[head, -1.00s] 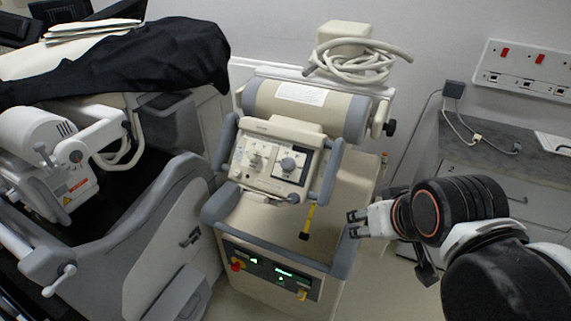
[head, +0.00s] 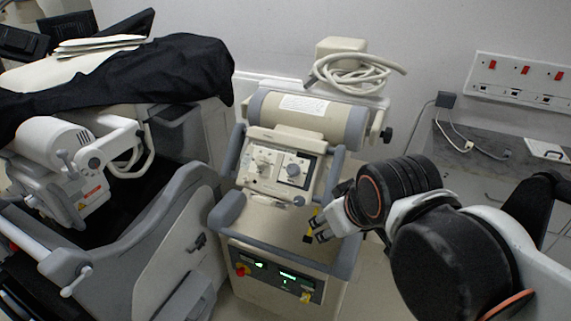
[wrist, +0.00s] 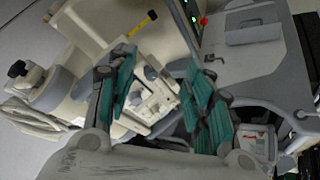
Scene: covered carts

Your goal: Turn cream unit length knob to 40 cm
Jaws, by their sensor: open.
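The cream unit (head: 262,215) stands in the middle of the head view, with a tilted control panel (head: 270,183) on top. The panel carries a pale knob (head: 264,161) on the left and a grey round knob (head: 293,170) on the right; any markings are too small to read. My gripper (head: 315,231) is open and empty, just right of and in front of the panel, apart from both knobs. In the wrist view the panel (wrist: 150,98) shows between the green-padded fingers of my gripper (wrist: 158,105), turned sideways and partly hidden by them.
A grey-and-white cart (head: 165,235) with a black cover (head: 150,75) stands close on the left. Grey handles flank the panel. A coiled cable (head: 350,70) lies at the back of the unit. A grey counter (head: 490,150) stands at the right.

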